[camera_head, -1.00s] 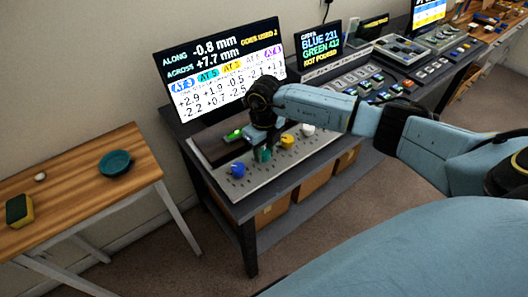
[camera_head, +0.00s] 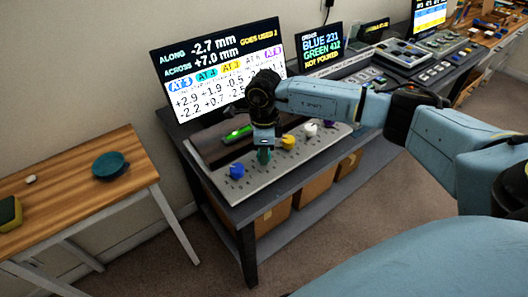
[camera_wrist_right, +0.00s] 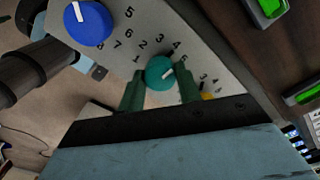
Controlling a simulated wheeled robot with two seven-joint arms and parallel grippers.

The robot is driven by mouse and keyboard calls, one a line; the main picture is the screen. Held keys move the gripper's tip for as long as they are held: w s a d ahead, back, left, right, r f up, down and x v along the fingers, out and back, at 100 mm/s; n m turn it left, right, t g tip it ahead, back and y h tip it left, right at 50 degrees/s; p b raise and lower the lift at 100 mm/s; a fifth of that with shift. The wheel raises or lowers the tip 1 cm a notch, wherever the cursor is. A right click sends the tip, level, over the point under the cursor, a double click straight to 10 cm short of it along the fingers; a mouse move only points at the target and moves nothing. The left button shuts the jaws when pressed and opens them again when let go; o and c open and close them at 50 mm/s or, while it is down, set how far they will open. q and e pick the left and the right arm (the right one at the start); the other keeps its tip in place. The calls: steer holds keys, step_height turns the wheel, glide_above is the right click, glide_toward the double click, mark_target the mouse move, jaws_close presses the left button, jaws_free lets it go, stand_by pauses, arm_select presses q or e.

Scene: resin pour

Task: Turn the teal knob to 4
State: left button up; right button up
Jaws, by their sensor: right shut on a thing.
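The teal knob (camera_head: 264,156) sits on the grey knob panel (camera_head: 262,177), in the row between the blue knob (camera_head: 237,171) and the yellow knob (camera_head: 288,142). My right gripper (camera_head: 263,146) comes down over the teal knob. In the right wrist view its dark green fingers stand on either side of the teal knob (camera_wrist_right: 160,72), shut on it. The screen's (camera_head: 220,70) teal label appears to read AT 4. My left gripper is out of view.
A white knob (camera_head: 311,129) stands farther along the row. A green-lit object (camera_head: 238,134) lies behind the panel. A second screen (camera_head: 319,45) and button consoles line the bench to the right. A wooden table (camera_head: 70,190) with a teal bowl (camera_head: 110,165) stands at left.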

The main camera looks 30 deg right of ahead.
steer(key=shift+n, duration=0.3)
steer(key=shift+r, duration=0.1)
steer(key=o, duration=1)
step_height(320, 180, up, 13)
steer(key=shift+r, duration=0.15)
stand_by(0.4)
